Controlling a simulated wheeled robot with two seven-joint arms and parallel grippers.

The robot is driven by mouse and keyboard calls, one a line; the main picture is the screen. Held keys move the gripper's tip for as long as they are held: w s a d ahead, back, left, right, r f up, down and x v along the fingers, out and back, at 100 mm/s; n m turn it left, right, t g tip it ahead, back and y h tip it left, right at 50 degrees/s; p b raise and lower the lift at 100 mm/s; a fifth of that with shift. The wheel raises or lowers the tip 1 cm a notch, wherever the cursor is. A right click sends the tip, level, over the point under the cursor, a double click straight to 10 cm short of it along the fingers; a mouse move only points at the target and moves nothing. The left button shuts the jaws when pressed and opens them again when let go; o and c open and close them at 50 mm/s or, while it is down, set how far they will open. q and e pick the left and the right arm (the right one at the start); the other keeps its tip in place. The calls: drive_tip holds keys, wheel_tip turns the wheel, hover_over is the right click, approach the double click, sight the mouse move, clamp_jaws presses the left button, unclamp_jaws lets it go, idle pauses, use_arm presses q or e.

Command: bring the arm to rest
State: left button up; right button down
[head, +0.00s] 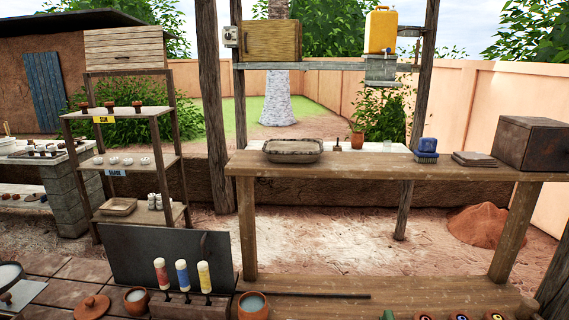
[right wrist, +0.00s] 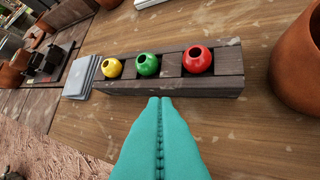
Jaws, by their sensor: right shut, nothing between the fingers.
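My right gripper (right wrist: 160,102) has teal fingers that lie flat together, shut and empty, in the right wrist view. The fingertips point at the near side of a dark wooden rack (right wrist: 155,88). The rack holds a yellow pot (right wrist: 111,69), a green pot (right wrist: 147,65) and a red pot (right wrist: 198,61) in a row. The fingertips look close to the rack, near the green pot; I cannot tell whether they touch it. Nothing hangs from the fingers. My left gripper is in neither view.
Grey tiles (right wrist: 82,76) and a large terracotta pot (right wrist: 297,68) flank the rack. Three coloured bottles (head: 182,275) stand at the front.

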drive_tip(key=s+d+n+g+h, duration=0.2)
drive_tip(key=s+d+g+h, duration=0.15)
drive_tip(key=s+d, duration=0.75)
wheel_tip(320, 180, down, 24)
drive_tip(key=s+a+f+g+h, duration=0.1)
drive_tip(key=s+a, duration=0.1)
drive_tip(key=s, duration=0.1)
drive_tip(key=s+d+f+g, duration=0.1)
drive_tip(key=s+d+f, duration=0.2)
drive_tip(key=s+f, duration=1.3)
drive_tip(key=shift+s+f+n, duration=0.3)
drive_tip(key=shift+f+n, duration=0.1)
drive_tip(key=shift+f, duration=0.2)
drive_tip(key=shift+d, duration=0.1)
